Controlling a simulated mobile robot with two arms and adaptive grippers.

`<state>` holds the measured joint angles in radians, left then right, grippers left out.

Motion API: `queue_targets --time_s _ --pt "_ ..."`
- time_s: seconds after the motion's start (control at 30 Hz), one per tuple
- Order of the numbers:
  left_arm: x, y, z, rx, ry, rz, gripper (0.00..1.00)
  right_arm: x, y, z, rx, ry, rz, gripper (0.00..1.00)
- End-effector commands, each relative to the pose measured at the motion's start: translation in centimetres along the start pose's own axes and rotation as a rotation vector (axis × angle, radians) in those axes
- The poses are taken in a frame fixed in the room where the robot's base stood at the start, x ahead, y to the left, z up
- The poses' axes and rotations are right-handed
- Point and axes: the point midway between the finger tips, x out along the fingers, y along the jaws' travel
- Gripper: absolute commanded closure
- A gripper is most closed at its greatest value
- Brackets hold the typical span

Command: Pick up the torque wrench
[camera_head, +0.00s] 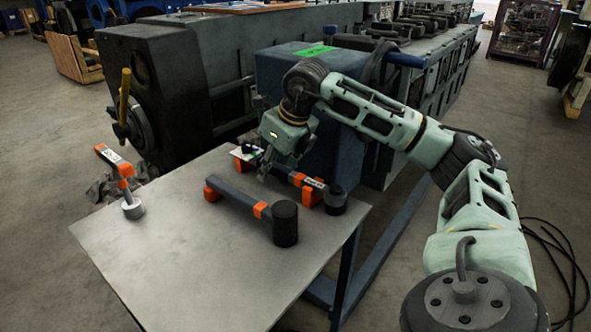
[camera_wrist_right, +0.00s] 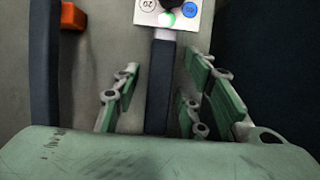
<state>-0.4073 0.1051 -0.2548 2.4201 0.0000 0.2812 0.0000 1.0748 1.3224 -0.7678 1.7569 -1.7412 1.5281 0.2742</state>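The tool I take to be the torque wrench (camera_head: 278,172) lies at the back of the metal table. It has a dark bar, orange parts, a black cylindrical end at right and a white panel at left. In the right wrist view, its dark bar (camera_wrist_right: 159,85) runs between the fingers, below a white dial plate (camera_wrist_right: 184,15) with numbers. My right gripper (camera_head: 264,170) points down over this bar. Its fingers (camera_wrist_right: 168,95) are apart, one side on each side of the bar, with gaps visible. My left gripper is not in view.
A similar dark tool with orange parts (camera_head: 235,194) lies in front, close by; its bar shows at left in the wrist view (camera_wrist_right: 42,70). An orange-handled tool (camera_head: 119,174) stands at the table's left. The metal table (camera_head: 200,270) is clear in front. A blue block stands behind.

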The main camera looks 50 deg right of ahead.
Motion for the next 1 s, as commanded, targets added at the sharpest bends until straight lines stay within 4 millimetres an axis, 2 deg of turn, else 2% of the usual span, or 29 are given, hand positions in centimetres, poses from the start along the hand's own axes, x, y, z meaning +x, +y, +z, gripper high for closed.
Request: queue_targets --time_s 0.3,0.73,1.0 --pt "0.0 0.05 -0.42 -0.001 0.02 0.001 0.62 0.22 0.01 0.01 0.0 0.0 0.0 0.62" --pt "0.01 0.03 -0.4 0.0 0.02 0.001 0.62 0.21 0.02 0.01 0.0 0.0 0.0 0.99" --pt "0.01 0.02 -0.39 0.0 0.019 0.001 0.62 0.2 0.01 0.02 -0.001 0.0 0.0 1.0"
